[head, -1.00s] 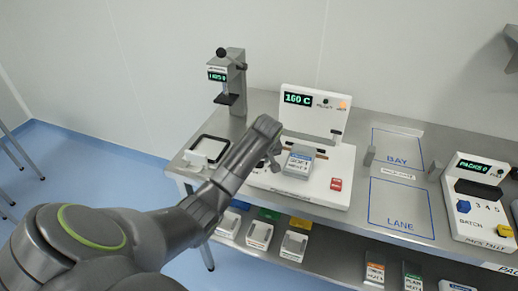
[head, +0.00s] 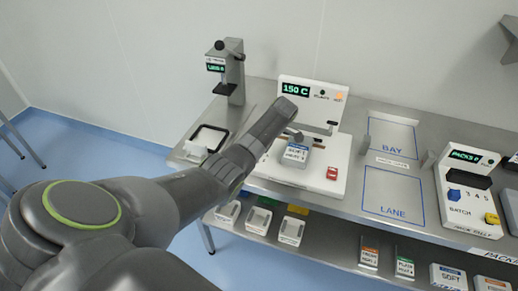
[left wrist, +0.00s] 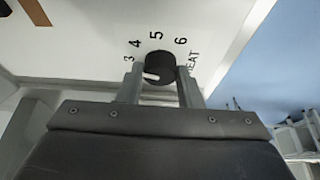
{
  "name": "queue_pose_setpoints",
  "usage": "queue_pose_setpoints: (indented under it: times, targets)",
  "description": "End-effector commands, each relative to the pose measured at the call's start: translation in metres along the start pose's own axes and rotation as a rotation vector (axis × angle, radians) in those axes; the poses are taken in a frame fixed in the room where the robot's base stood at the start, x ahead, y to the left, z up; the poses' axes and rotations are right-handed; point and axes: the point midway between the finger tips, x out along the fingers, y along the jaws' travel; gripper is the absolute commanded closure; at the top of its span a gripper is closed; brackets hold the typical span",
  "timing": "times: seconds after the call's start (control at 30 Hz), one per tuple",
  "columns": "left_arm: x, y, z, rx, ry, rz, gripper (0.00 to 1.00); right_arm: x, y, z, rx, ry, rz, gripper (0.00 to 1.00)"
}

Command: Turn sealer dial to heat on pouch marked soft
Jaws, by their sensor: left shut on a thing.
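The black sealer dial (left wrist: 160,62) shows in the left wrist view, on a white panel with the marks 3, 4, 5, 6 and HEAT around it. Its white pointer faces lower left, below the 3. My left gripper (left wrist: 160,72) is shut on the dial, one finger on each side. In the head view my left forearm hides the dial. The white sealer (head: 345,150) shows 150 C on its display (head: 296,89). A pouch (head: 297,154) with a blue and white label lies on the sealer; its small print is hard to read. My right gripper is out of view.
A press-like device (head: 228,70) and a black-framed tray (head: 207,138) stand to the left. BAY and LANE outlines (head: 393,195) lie clear to the right, before a PACKS counter (head: 470,195). Several packs (head: 369,258) sit on the lower shelf.

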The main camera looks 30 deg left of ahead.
Motion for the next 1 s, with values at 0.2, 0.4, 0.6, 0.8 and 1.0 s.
queue_pose_setpoints:
  times: [0.2,0.4,0.6,0.8,1.0]
  targets:
    - [0.0004,0.0019,-0.0007,-0.134,0.000,-0.054,0.91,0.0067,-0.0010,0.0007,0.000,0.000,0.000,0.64]
    - [0.0003,0.0023,-0.0012,-0.213,0.001,-0.085,0.91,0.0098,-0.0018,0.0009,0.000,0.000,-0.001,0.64]
    - [-0.0003,0.0025,-0.0013,-0.248,0.000,-0.100,0.91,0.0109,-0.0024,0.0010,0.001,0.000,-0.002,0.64]
    - [-0.0003,0.0023,-0.0013,-0.255,-0.001,-0.103,0.91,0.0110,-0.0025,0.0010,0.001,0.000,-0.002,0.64]
    - [-0.0004,0.0023,-0.0012,-0.254,-0.001,-0.103,0.91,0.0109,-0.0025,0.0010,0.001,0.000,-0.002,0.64]
